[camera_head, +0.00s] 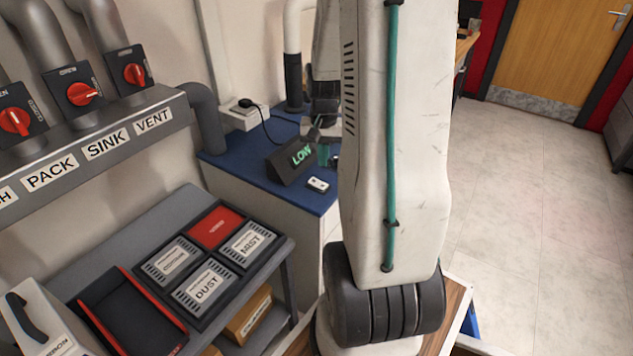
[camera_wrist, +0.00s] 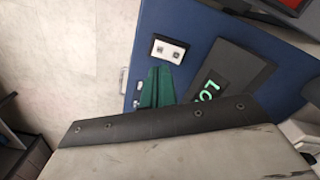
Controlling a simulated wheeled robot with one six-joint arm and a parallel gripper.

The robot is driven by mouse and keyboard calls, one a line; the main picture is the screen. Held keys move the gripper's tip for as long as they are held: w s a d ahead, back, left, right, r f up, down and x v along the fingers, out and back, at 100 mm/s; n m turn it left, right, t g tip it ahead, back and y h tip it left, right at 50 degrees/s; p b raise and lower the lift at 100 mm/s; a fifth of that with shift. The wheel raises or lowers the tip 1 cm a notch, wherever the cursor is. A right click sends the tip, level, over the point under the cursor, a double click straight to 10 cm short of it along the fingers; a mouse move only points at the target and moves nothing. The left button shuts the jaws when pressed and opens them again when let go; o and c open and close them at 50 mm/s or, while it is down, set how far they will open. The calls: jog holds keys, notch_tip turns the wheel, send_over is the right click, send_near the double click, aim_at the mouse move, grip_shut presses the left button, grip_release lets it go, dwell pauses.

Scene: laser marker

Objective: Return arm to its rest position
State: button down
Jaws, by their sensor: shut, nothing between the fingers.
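My arm (camera_head: 405,130) stands upright across the middle of the head view, a large white link with a teal cable and a dark ribbed joint below. My gripper (camera_wrist: 157,72) shows in the wrist view as two green fingers pressed together with nothing between them. It is over the blue-topped counter (camera_wrist: 150,22), near a small white two-button box (camera_wrist: 168,50) and the black sign (camera_wrist: 232,84) with green letters. In the head view the gripper is small and partly hidden behind my arm, beside the sign (camera_head: 291,160) reading LOW.
The blue counter (camera_head: 232,160) also holds the white box (camera_head: 318,184). At left are a pipe panel (camera_head: 85,150) with red knobs, a tray of labelled blocks (camera_head: 281,240) and a red-edged black bin (camera_head: 135,310). Open floor (camera_head: 540,190) lies right, towards a wooden door (camera_head: 555,50).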

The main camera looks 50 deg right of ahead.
dwell(0.3)
jog(key=s+a+r+n, duration=0.3)
jog(key=a+r, duration=0.3)
jog(key=a, duration=0.4)
jog(key=s+a+r+n+t, duration=0.1)
jog(key=s+a+r+n, duration=0.3)
jog(key=a, duration=0.6)
jog(key=s+a+r+n, duration=0.4)
jog(key=a+r, duration=0.4)
jog(key=a, duration=0.2)
jog(key=shift+s+a+r, duration=0.15)
jog(key=shift+s+a, duration=0.05)
jog(key=shift+s, duration=0.6)
